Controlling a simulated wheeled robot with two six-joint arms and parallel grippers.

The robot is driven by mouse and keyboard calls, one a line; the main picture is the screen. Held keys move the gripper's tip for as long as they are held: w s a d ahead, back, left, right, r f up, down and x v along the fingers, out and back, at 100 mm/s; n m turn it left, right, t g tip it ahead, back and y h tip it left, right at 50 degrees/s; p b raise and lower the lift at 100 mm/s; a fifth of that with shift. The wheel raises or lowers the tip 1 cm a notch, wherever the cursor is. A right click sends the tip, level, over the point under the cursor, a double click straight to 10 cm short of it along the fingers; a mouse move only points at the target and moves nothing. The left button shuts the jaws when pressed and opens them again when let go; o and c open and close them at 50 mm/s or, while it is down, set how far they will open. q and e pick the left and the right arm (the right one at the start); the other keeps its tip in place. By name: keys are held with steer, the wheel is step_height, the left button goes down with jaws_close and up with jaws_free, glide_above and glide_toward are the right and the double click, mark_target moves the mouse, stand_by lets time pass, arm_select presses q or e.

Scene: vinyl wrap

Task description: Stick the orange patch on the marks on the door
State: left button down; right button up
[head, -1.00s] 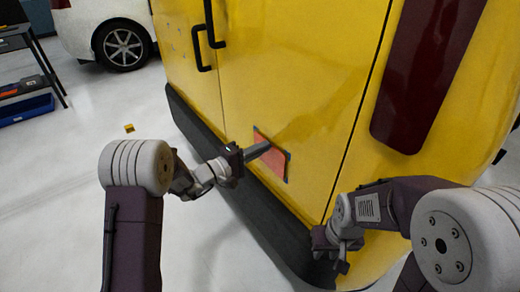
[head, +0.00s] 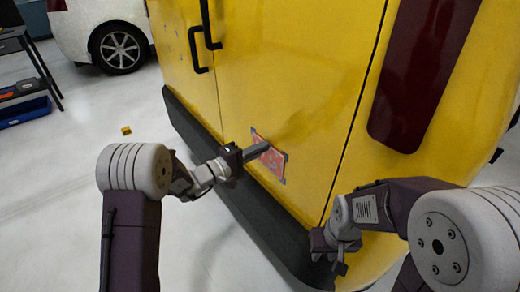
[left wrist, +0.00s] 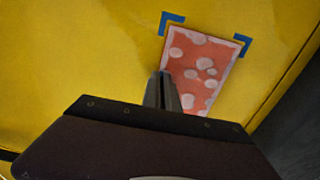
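The orange-red patch (head: 272,163) lies against the lower part of the yellow door (head: 270,70). In the left wrist view the patch (left wrist: 203,65) is covered in pale round blotches. Blue corner marks show beside its top left corner (left wrist: 170,20) and top right corner (left wrist: 243,43); its lower corners are hidden there. My left gripper (head: 264,147) is shut, with its fingertips at the patch's left edge in the left wrist view (left wrist: 163,80). I cannot tell whether they touch it. My right gripper (head: 335,254) hangs low near the bumper; its fingers are unclear.
A dark bumper (head: 240,196) runs below the door. Black handles (head: 197,50) are at the upper left and a dark red lamp (head: 425,75) at the right. A small yellow-orange object (head: 126,130) lies on the open floor. A white car (head: 105,30) stands behind.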

arm_select(q)
steer(key=shift+b, duration=0.3)
stand_by(0.6)
stand_by(0.4)
steer(key=c, duration=1.6)
jaws_free()
steer(key=shift+d, duration=0.1)
steer(key=shift+o, duration=0.2)
steer(key=p+v, duration=0.1)
steer(key=v, duration=0.8)
